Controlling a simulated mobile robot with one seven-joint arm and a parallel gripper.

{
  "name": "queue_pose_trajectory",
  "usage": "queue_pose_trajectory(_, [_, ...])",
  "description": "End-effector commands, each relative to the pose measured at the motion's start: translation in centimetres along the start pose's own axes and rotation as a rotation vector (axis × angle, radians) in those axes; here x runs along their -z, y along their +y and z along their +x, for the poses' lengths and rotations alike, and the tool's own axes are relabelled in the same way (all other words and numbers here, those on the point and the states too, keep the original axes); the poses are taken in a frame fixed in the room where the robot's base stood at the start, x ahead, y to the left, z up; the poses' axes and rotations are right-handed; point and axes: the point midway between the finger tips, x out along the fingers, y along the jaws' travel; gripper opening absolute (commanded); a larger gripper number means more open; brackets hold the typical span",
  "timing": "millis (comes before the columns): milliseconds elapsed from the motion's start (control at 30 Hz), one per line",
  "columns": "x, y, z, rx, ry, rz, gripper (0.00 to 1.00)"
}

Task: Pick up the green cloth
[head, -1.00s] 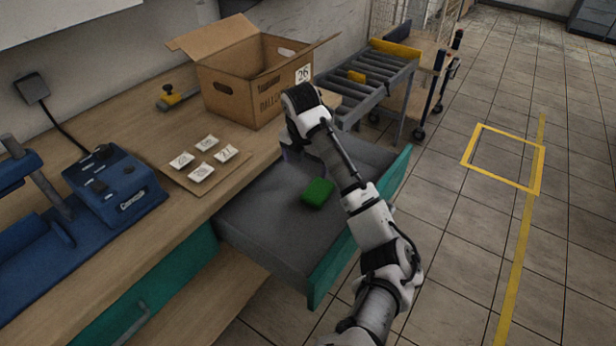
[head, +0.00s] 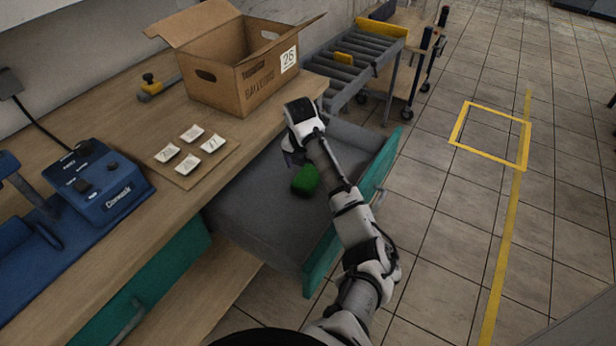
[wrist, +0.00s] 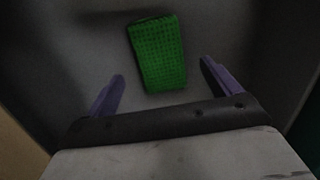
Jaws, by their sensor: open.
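The green cloth (head: 306,180) lies folded on the grey floor of the open drawer (head: 262,212). In the wrist view the cloth (wrist: 158,53) is ahead of my gripper (wrist: 161,70), roughly between the lines of its two purple fingers, mostly beyond the tips. The fingers are spread apart with nothing between them. In the head view my gripper (head: 290,158) is over the drawer at the cloth's upper left, partly hidden by my wrist. I cannot tell its exact height above the cloth.
The drawer's teal front (head: 350,215) stands right of the cloth, beneath my arm. The wooden worktop (head: 150,225) runs along the left, with a cardboard box (head: 240,75), a card with several white tags (head: 190,133) and a blue machine (head: 100,180). A roller conveyor (head: 350,65) stands behind.

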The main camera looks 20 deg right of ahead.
Motion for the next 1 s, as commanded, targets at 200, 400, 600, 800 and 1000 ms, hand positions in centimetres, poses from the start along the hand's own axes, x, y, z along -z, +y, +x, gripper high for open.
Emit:
queue_pose_trajectory(200, [-0.3,0.1,3.0,0.0,0.003,0.002,0.89])
queue_pose_trajectory(400, [-0.3,0.1,3.8,0.0,0.0,0.001,0.89])
queue_pose_trajectory(600, [-0.3,0.1,3.8,0.0,0.0,0.001,0.79])
queue_pose_trajectory(800, [-0.3,0.1,3.8,-0.001,0.0,0.001,0.52])
queue_pose_trajectory(1000, [-0.3,0.1,3.8,-0.001,0.0,0.001,0.41])
